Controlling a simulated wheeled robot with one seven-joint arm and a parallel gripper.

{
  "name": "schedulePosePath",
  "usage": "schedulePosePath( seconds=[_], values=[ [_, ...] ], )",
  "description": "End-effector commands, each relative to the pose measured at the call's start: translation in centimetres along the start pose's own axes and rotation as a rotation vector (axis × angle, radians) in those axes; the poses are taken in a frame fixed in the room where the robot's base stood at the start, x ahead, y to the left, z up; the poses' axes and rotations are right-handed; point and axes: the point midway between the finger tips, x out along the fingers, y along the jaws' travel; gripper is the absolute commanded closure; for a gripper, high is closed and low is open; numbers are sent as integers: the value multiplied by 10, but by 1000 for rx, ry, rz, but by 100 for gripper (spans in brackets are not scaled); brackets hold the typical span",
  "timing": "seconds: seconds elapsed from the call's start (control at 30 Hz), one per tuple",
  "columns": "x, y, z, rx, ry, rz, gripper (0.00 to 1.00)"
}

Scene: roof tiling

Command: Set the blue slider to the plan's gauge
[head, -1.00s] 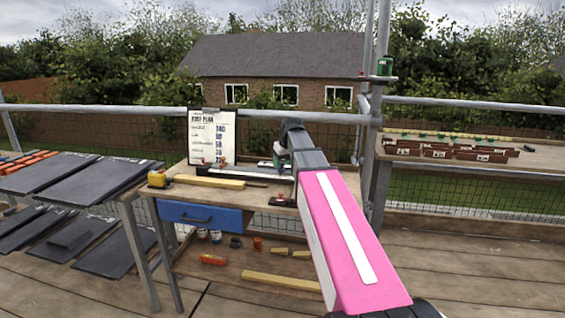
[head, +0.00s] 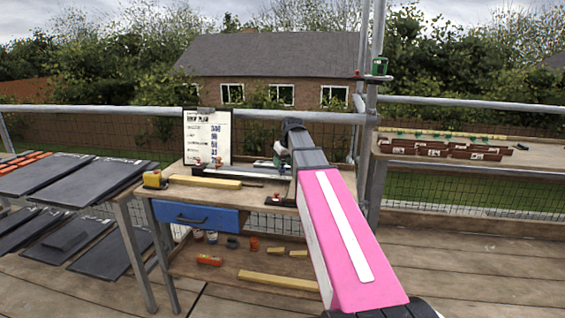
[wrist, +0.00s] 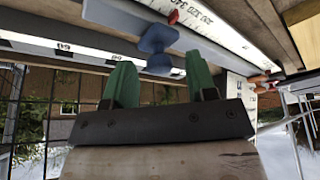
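The blue slider (wrist: 157,40) shows in the wrist view as a blue knob by a pale numbered scale (wrist: 215,30). My gripper (wrist: 160,78) has two green fingers, spread apart, one on either side of the knob's lower end. I cannot tell whether either finger touches it. In the head view my gripper (head: 281,150) is over the back of the workbench (head: 262,196), and the slider is too small to make out. The plan (head: 207,137) is a white sheet on a clipboard at the bench's back left; its figures are too small to read surely.
A yellow tape measure (head: 154,180) and a timber strip (head: 205,182) lie on the bench's left. Dark slates (head: 85,178) are stacked further left. A scaffold pole (head: 369,130) stands right of my arm. The decking at right is clear.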

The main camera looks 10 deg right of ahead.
Motion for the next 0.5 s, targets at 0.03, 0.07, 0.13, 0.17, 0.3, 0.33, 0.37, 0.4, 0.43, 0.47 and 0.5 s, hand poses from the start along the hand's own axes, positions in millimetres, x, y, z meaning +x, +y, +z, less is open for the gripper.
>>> schedulePosePath(
  seconds=[0.03, 0.07, 0.13, 0.17, 0.3, 0.33, 0.37, 0.4, 0.43, 0.47, 0.5],
  values=[
    [0, 0, 0, 0, 0, 0, 48],
    [0, 0, 0, 0, 0, 0, 48],
    [0, 0, 0, 0, 0, 0, 48],
    [0, 0, 0, 0, 0, 0, 48],
    [-5, 0, 0, 0, 0, 0, 48],
    [-8, 0, 0, 0, 0, 0, 48],
    [-11, 0, 0, 0, 0, 0, 48],
    [-15, 0, 0, 0, 0, 0, 48],
    [-19, 0, 0, 0, 0, 0, 48],
    [-24, 0, 0, 0, 1, 1, 48],
    [-31, 0, 0, 0, 2, 1, 48]
  ],
)
